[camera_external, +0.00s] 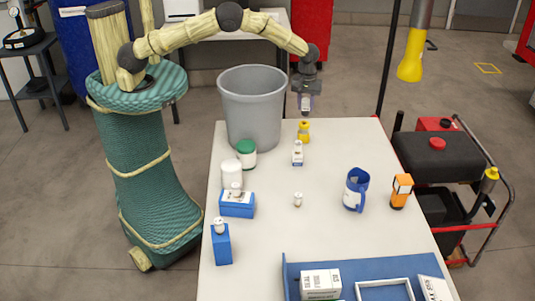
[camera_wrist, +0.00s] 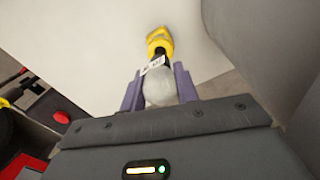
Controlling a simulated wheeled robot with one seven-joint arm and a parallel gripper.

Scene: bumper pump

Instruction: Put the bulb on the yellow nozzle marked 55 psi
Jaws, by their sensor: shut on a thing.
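My gripper (camera_external: 306,106) points down over the far end of the white table. Its fingers (camera_wrist: 160,92) are shut on a pale grey, rounded bulb (camera_wrist: 160,89). The yellow nozzle (camera_external: 304,131) stands on the table below my gripper; it also shows in the wrist view (camera_wrist: 159,38), just beyond the bulb, with a dark part at the near end. A white label (camera_wrist: 152,66) lies between bulb and yellow body; its print is too small to read. In the external view the bulb is mostly hidden by the fingers. I cannot tell whether bulb and nozzle touch.
A large grey bin (camera_external: 252,105) stands close left of my gripper. The table's middle is mostly free.

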